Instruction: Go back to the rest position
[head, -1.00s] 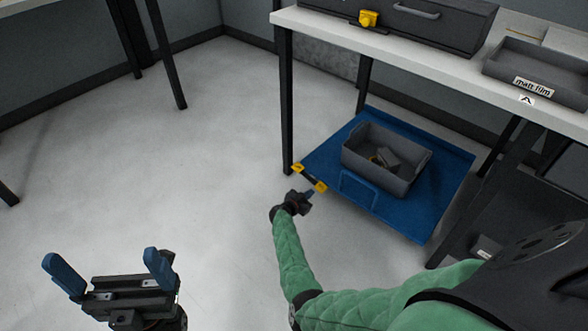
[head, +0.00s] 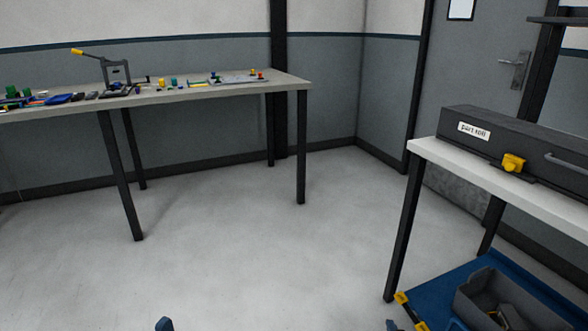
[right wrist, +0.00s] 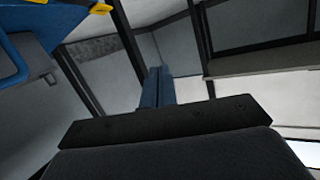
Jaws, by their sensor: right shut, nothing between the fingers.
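My right gripper (right wrist: 158,88) shows in the right wrist view with its two blue fingers pressed together and nothing between them. In the head view only a small blue tip of it (head: 392,325) shows at the bottom edge, beside the yellow-ended bar of the blue cart. One blue fingertip of my left gripper (head: 163,325) shows at the bottom edge of the head view. The rest of the left gripper is out of the picture, so its opening cannot be seen.
The blue cart (head: 437,295) carries a grey bin (head: 492,300) under the white-topped table (head: 440,158) at right. A dark box labelled "part roll" (head: 490,140) lies on that table. A workbench (head: 225,92) with small tools stands at the back left. The floor (head: 230,255) between is clear.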

